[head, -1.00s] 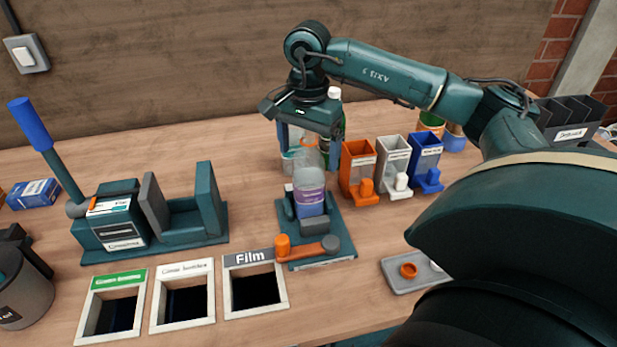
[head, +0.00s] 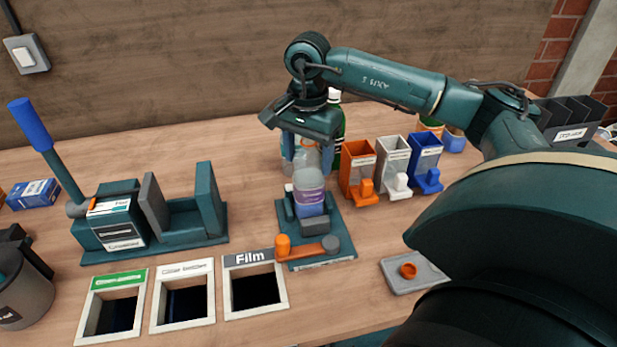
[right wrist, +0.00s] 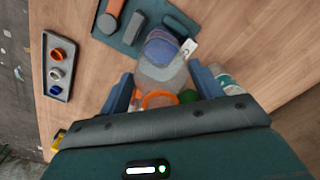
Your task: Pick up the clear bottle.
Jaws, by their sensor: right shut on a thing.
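The clear bottle (head: 309,183), with a purple label, stands upright at the teal fixture (head: 335,250) in the head view. In the right wrist view the clear bottle (right wrist: 160,68) lies between the fingers, with an orange ring at its top end. My right gripper (head: 307,155) points down from above and is shut on the upper part of the clear bottle. Its blue fingers also show in the right wrist view (right wrist: 160,92). The exact contact is partly hidden by the fingers. The bottle's base is still down at the fixture. My left gripper is not in view.
A green bottle (head: 336,125) stands close behind the gripper. Orange (head: 357,168), white (head: 394,162) and blue (head: 425,158) bins are to the right. Framed openings, one marked Film (head: 250,258), lie in front. A lever machine (head: 120,222) is at left; a grey tray (head: 398,286) is at right.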

